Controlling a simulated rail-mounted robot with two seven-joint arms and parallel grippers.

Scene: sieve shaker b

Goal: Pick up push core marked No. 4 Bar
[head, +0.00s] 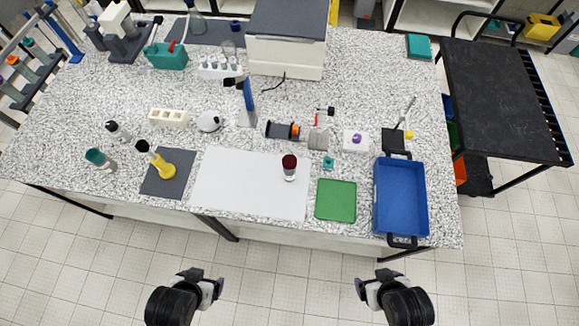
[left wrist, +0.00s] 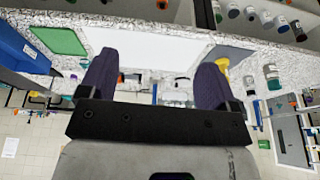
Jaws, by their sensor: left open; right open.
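No label reading No. 4 Bar is legible in either view, so I cannot tell which thing is that push core. A rack at the far left holds tubes with coloured tops, among them an orange-topped one (head: 12,61) and a teal-topped one (head: 28,42); they may be push cores. My left gripper (head: 214,287) is open and empty in front of the table, over the floor. Its two spread fingers show in the left wrist view (left wrist: 158,68). My right gripper (head: 364,287) is open and empty, also short of the table edge.
A white sheet (head: 235,185) bears a dark-red-topped jar (head: 289,163). A green mat (head: 335,202) and blue tray (head: 400,195) lie to its right. A grey mat (head: 160,187) with a yellow-based item and a teal-topped cup (head: 97,158) are left. The floor in front is clear.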

